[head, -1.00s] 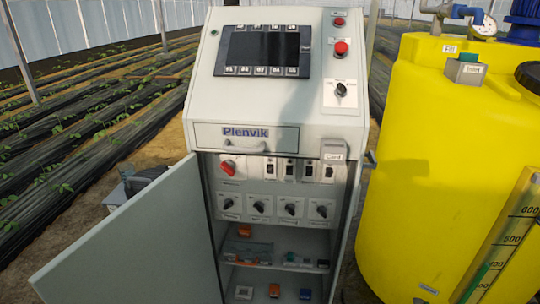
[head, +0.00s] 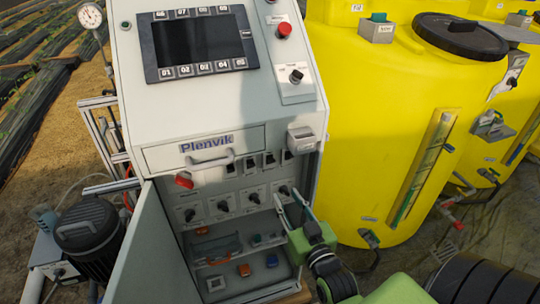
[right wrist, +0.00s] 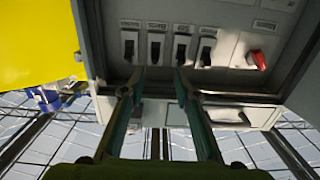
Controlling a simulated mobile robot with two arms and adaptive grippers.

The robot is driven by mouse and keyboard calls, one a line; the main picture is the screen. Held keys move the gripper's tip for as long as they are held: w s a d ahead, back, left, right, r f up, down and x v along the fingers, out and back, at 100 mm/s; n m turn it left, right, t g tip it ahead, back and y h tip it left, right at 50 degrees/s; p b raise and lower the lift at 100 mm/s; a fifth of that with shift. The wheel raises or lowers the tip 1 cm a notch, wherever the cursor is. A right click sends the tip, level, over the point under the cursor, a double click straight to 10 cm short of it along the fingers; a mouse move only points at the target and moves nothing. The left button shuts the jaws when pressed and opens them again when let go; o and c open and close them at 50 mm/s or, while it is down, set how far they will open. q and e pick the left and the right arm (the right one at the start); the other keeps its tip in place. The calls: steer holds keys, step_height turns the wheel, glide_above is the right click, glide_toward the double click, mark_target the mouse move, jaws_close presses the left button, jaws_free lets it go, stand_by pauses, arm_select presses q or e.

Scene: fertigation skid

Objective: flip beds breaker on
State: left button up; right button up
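A row of several breakers shows on the upper inner panel of the open cabinet (head: 135,105). From left to right in the head view they include black-levered breakers (head: 249,164) and (head: 269,160). In the right wrist view the row appears upside down, with breakers (right wrist: 129,46), (right wrist: 154,47), (right wrist: 181,47) and (right wrist: 206,50). Their labels are too small to read, so I cannot tell which is beds, nor each lever's position. My right gripper (head: 288,198) is open and empty, at the cabinet opening. In the wrist view its fingertips (right wrist: 159,76) appear apart below the middle breakers. My left gripper is not in view.
A red rotary switch (head: 184,181) sits left of the breakers, and rotary knobs (head: 223,206) below. The cabinet door (head: 150,255) stands open at left. A drawer handle (head: 212,161) and a small box (head: 302,138) project above. A yellow tank (head: 385,110) stands right.

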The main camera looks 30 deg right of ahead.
steer(key=r, duration=0.2)
steer(key=p, duration=0.1)
glide_toward(269, 159)
arm_select(q)
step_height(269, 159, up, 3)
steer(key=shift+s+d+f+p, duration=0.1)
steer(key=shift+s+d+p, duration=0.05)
steer(key=shift+p, duration=0.6)
arm_select(e)
steer(key=x, duration=0.7)
steer(key=shift+w+d, duration=0.2)
steer(key=shift+d, duration=0.15)
jaws_close()
